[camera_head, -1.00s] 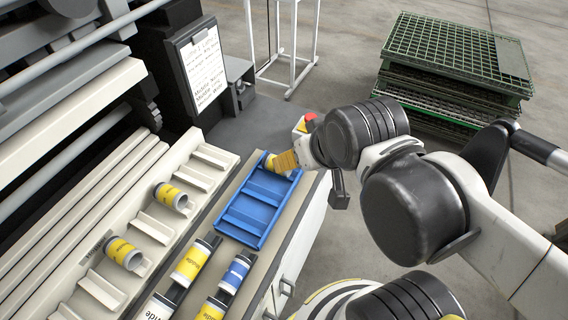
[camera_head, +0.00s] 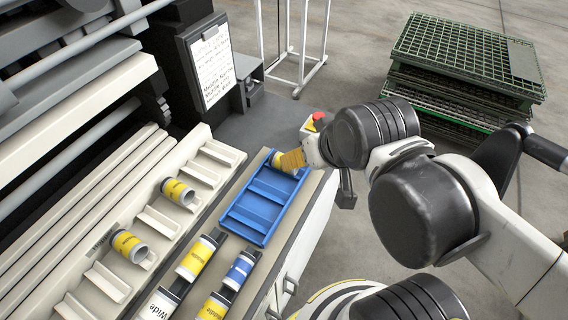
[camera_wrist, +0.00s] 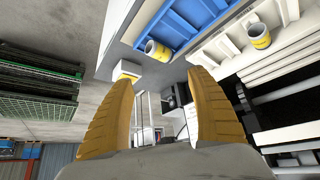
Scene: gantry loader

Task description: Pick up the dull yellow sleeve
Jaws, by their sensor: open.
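A pale sleeve with a dull yellow band (camera_wrist: 156,50) lies in the far end of the blue tray (camera_wrist: 187,36) in the wrist view, its open end showing. In the head view, only a small part of this sleeve (camera_head: 278,162) seems to show beside my fingers, in the blue tray (camera_head: 243,222). My gripper (camera_head: 289,160) is over that end of the tray. In the wrist view, the two orange-yellow fingers of my gripper (camera_wrist: 160,80) are spread apart with nothing between them. The sleeve appears beyond the fingertips; contact cannot be seen.
Two brighter yellow-banded sleeves (camera_head: 177,191) (camera_head: 129,245) sit on the cream slotted rack (camera_head: 222,153). A red button (camera_head: 318,117) is just behind my gripper. Green mesh pallets (camera_head: 465,65) are stacked far right.

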